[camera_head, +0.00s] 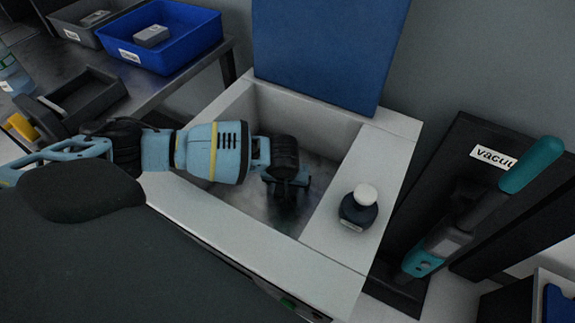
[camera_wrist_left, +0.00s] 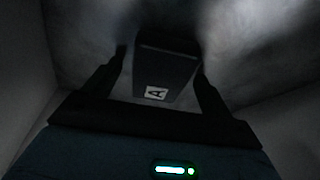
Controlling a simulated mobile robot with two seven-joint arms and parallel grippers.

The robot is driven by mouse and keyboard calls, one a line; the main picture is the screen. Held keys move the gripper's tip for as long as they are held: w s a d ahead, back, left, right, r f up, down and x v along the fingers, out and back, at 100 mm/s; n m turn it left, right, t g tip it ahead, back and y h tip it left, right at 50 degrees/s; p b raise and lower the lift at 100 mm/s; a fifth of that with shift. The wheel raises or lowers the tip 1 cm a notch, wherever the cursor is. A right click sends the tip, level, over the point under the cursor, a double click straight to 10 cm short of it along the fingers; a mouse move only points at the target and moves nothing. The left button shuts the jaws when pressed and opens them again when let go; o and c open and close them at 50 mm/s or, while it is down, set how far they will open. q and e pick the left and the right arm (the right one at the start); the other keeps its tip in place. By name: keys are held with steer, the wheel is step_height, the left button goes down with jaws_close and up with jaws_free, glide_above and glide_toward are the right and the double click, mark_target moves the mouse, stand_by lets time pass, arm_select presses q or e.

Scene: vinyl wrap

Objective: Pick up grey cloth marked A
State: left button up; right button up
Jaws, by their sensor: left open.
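The grey cloth marked A (camera_wrist_left: 167,72) shows in the left wrist view as a dark block-like shape with a white label reading A. It lies on the floor of the white bin (camera_head: 388,160), between the two fingers of my left gripper (camera_wrist_left: 160,75). The fingers stand apart on either side of it, and I cannot tell whether they touch it. In the head view my left gripper (camera_head: 287,188) reaches down into the bin and hides the cloth. My right gripper is not in view.
A dark bottle with a white cap (camera_head: 358,207) stands on the bin's right ledge. A blue panel (camera_head: 328,50) rises behind the bin. A blue tray (camera_head: 180,50) is on the table at upper left. A teal vacuum (camera_head: 440,240) stands at right.

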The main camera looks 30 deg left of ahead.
arm_select(q)
steer(key=shift+f, duration=0.1)
steer(key=shift+c, duration=0.6)
steer(key=c, duration=0.9)
steer(key=shift+c, duration=0.2)
steer(key=shift+b, duration=0.35)
step_height(320, 180, up, 10)
steer(key=p, duration=0.2)
steer(key=shift+f+p, duration=0.2)
steer(key=shift+p, duration=0.1)
steer(key=shift+r, duration=0.5)
